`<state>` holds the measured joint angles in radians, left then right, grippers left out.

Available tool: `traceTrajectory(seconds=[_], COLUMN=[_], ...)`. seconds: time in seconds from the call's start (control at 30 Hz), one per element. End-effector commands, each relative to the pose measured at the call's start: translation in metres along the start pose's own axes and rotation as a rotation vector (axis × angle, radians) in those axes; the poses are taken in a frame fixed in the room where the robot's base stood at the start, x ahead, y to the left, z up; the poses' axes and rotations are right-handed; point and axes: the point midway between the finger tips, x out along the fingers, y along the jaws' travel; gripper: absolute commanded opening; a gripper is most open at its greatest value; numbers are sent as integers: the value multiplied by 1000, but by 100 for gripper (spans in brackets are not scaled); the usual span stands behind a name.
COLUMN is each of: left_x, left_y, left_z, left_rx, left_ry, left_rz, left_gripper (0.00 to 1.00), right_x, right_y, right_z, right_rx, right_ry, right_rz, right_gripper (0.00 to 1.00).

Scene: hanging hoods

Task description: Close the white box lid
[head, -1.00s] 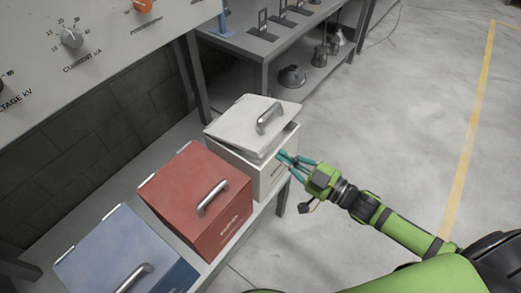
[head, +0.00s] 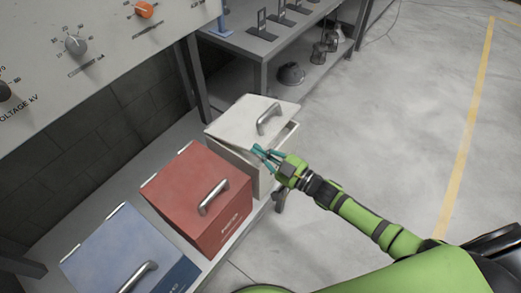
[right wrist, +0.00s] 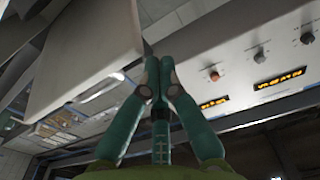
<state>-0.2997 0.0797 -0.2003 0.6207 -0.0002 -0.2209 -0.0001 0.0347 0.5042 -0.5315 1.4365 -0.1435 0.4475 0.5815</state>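The white box (head: 232,158) stands at the far end of the row. Its white lid (head: 243,118), with a silver handle (head: 269,119), is tilted, with a gap between its front edge and the box rim. In the right wrist view the fingers (right wrist: 159,64) point upward beside a large pale surface. My left gripper is not in view.
A red box (head: 198,195) and a blue box (head: 125,255) stand nearer on the same bench. A control panel (head: 100,45) hangs at the upper left. Another bench (head: 262,45) stands behind. The floor to the right is clear.

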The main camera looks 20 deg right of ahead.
Motion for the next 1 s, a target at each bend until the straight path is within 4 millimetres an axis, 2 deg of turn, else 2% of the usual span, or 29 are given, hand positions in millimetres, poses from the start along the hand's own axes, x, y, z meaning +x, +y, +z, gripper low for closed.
traceTrajectory(seconds=[0.17,0.27,0.8,1.0], left_x=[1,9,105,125], left_y=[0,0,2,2], left_z=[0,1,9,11], left_rx=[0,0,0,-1], left_ry=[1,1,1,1], left_rz=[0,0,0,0], left_gripper=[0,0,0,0], right_x=[0,-1,-16,-19], right_y=[0,0,0,0], right_z=[1,7,64,82], right_rx=[1,2,2,0], right_ry=[0,10,202,223], right_rz=[0,0,1,1], right_gripper=[0,0,0,0])
